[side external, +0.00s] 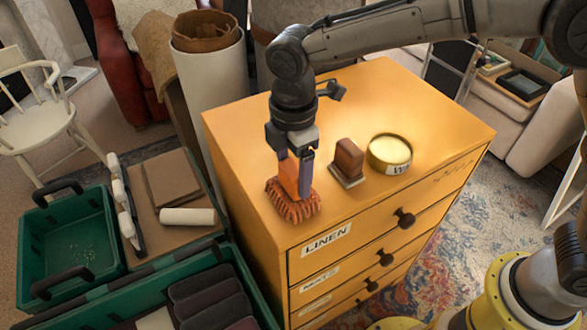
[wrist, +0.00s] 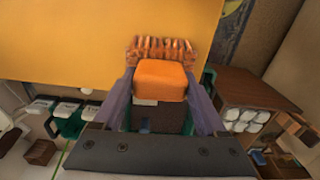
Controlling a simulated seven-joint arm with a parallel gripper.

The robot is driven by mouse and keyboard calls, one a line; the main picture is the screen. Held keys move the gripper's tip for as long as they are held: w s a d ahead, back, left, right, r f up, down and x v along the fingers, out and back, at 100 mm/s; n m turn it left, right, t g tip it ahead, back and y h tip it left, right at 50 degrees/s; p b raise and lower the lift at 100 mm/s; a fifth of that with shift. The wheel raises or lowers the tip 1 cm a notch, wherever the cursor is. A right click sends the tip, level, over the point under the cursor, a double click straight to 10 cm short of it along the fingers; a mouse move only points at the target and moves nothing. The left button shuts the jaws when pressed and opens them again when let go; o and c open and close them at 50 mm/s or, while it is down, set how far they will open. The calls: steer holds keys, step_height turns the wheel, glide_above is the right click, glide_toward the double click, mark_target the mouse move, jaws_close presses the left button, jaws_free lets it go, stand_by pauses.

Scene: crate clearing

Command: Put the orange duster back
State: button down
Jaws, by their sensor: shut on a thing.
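My gripper (side external: 296,176) points down at the front left part of the yellow chest's top (side external: 330,100). It is shut on the orange duster (side external: 292,206), which has an orange block above a shaggy brown-orange fringe. The fringe points down, close to the top's edge; I cannot tell whether it touches the surface. In the wrist view the duster's orange block (wrist: 160,80) sits between my two fingers (wrist: 160,105), with the striped fringe beyond it, across the yellow edge.
A brown-backed brush (side external: 348,162) and a round tin (side external: 390,154) stand on the chest to the right. Green crates (side external: 70,250) stand lower left, one holding dark rolls. A card board with a white roll (side external: 187,216) lies between.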

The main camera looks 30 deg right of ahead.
steer(key=shift+f, duration=0.2)
jaws_free()
step_height(320, 180, up, 14)
stand_by(0.5)
